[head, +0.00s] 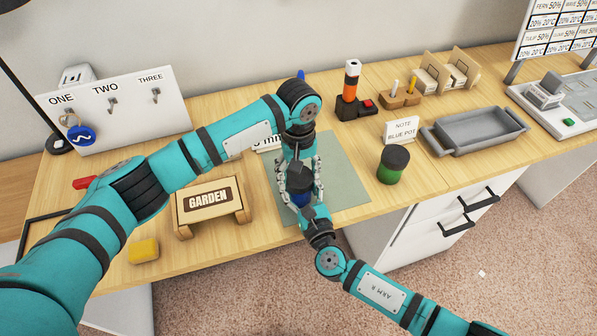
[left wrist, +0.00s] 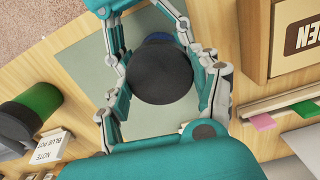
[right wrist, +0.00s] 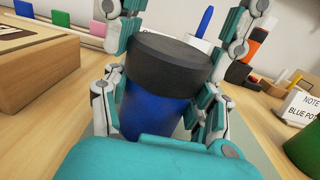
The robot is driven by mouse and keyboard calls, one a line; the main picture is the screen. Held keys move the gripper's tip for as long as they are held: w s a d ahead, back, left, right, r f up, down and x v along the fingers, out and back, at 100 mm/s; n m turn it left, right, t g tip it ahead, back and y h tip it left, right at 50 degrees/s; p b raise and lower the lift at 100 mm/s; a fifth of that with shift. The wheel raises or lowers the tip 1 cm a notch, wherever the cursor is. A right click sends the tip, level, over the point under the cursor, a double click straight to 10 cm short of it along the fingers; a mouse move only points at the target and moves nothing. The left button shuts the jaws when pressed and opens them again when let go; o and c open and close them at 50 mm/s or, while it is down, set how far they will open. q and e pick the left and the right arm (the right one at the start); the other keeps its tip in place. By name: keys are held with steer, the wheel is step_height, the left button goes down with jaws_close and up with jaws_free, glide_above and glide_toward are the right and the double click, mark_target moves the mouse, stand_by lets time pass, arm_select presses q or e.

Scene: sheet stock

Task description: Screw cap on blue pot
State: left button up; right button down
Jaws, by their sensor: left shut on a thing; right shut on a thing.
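The blue pot (right wrist: 155,105) stands upright over the grey-green mat (head: 345,180), with my right gripper (right wrist: 160,112) shut around its body from the front. The black cap (right wrist: 168,62) sits on top of the pot, roughly level; whether its thread is engaged cannot be seen. My left gripper (head: 300,172) comes from above, its fingers shut on the cap, which also fills the space between them in the left wrist view (left wrist: 160,74). In the head view the blue pot (head: 301,199) is mostly hidden by both grippers.
A green pot with a black lid (head: 392,168) stands right of the mat, by a note card reading "BLUE POT" (head: 401,130). A wooden GARDEN stand (head: 211,208) is at left, a yellow block (head: 144,250) in front. A grey tray (head: 478,131) lies at right.

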arm_select(q)
steer(key=o, duration=1.3)
steer(key=shift+c, duration=0.2)
steer(key=shift+r, duration=2.25)
